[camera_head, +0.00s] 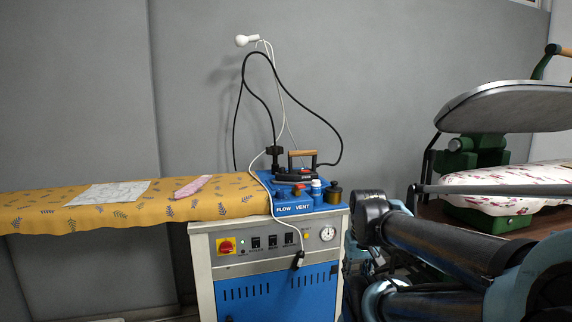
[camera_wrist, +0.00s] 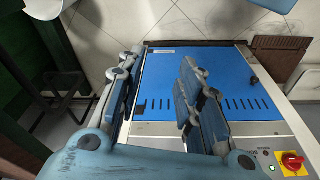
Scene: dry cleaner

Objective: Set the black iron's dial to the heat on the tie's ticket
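The black iron (camera_head: 298,172) with a wooden handle stands on the blue top of the steam cabinet; its dial is too small to read. A small pink patterned cloth (camera_head: 193,186), perhaps the tie, lies on the yellow ironing board. A white sheet with faint marks (camera_head: 107,193) lies flat to its left; I cannot tell whether it is the ticket, and no heat mark is legible. My gripper (camera_wrist: 158,88) is open and empty in the wrist view, its fingers spread in front of the cabinet's blue panel (camera_wrist: 225,72). The iron is not in the wrist view.
The yellow board (camera_head: 60,215) runs left from the cabinet (camera_head: 255,246), whose front has a red-yellow switch (camera_head: 227,246) and gauge. A white bottle (camera_head: 316,186) and a dark brass weight (camera_head: 333,193) stand near the iron. Cables hang above. A green press (camera_head: 478,150) stands right.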

